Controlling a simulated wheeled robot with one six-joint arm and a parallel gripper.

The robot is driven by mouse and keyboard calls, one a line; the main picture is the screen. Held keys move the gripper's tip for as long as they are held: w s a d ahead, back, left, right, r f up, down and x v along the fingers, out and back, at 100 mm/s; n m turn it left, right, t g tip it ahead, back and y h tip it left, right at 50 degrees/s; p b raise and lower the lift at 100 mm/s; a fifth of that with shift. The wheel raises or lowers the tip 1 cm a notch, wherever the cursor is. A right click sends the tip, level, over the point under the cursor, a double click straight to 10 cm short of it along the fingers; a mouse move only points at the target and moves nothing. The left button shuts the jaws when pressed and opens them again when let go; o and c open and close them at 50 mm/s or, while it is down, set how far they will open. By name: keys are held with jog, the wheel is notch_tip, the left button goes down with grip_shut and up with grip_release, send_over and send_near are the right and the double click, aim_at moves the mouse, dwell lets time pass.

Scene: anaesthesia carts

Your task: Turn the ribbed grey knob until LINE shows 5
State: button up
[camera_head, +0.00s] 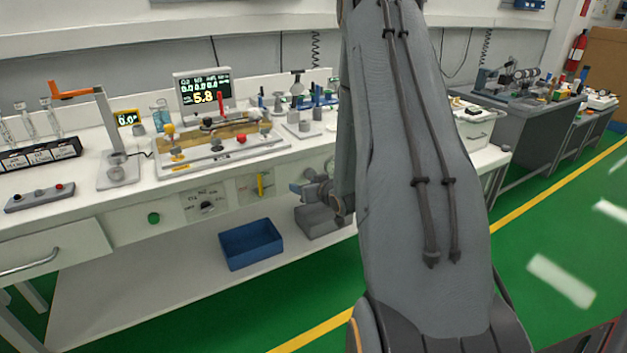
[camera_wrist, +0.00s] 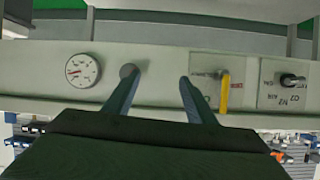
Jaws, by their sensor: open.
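A round grey knob (camera_wrist: 128,70) sits on the pale front panel in the wrist view; its ribbing is too small to make out. My gripper (camera_wrist: 158,79) is open and empty in front of the panel. Its left finger's tip overlaps the knob, so the knob lies at that finger rather than midway between the two. I cannot tell whether they touch. In the head view my gripper is small and partly hidden by my arm near the bench front. A screen (camera_head: 204,90) on the bench shows a large yellow 5.8; its small label is unreadable.
A round dial gauge (camera_wrist: 83,71) is left of the knob in the wrist view. A yellow lever (camera_wrist: 224,92) and a black knob (camera_wrist: 292,80) are to the right. In the head view, a blue bin (camera_head: 251,244) stands on the lower shelf.

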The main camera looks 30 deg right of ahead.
aim_at(310, 174)
jog(key=s+d+f+m+t, duration=0.1)
jog(key=s+d+f+t, duration=0.1)
jog(key=d+t, duration=0.3)
jog(key=w+d, duration=0.1)
jog(key=w, duration=0.6)
jog(key=shift+d, duration=0.3)
jog(key=shift+w+r, duration=0.1)
jog(key=shift+c, duration=0.2)
jog(key=c, duration=1)
